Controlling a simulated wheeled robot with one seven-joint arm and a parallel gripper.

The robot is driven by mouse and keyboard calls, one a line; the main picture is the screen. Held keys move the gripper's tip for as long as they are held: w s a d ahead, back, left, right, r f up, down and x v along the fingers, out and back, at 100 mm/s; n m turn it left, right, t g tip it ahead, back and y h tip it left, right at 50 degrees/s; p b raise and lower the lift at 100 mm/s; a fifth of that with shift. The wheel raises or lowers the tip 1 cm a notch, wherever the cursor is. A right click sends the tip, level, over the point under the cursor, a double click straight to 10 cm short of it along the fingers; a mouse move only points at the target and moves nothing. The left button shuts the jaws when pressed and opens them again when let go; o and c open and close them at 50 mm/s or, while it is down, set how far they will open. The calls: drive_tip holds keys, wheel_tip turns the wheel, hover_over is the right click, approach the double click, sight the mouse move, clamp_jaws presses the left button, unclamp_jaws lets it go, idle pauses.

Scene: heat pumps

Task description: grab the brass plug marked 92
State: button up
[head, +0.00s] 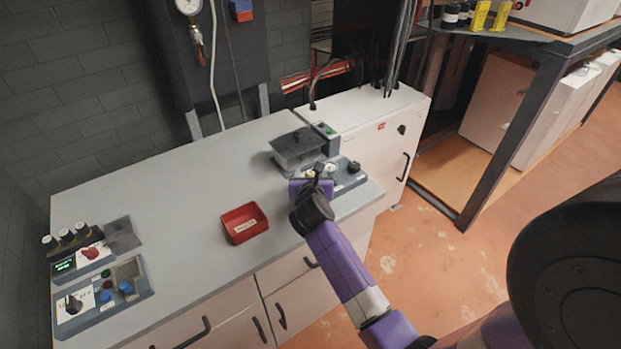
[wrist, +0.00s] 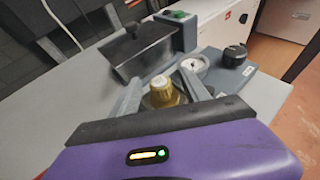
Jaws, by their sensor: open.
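The brass plug (wrist: 163,92) shows in the wrist view as a gold knob-like piece seated in a dark round base on a grey panel. Its marking cannot be read. My gripper (wrist: 160,82) is open, with one grey finger on each side of the plug. I cannot tell whether either finger touches it. In the head view my gripper (head: 313,177) is over the right end of the grey bench, and my arm hides the plug there.
A grey lidded box (head: 297,149) stands just behind the gripper. A dial (wrist: 194,66) and a black knob (wrist: 235,55) sit to the right of the plug. A red bin (head: 243,222) and control boxes (head: 100,295) are on the bench (head: 175,210).

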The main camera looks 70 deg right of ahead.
drive_tip(key=shift+w+d+f, duration=0.2)
drive_tip(key=shift+d, duration=0.25)
clamp_jaws()
drive_tip(key=shift+r, duration=0.1)
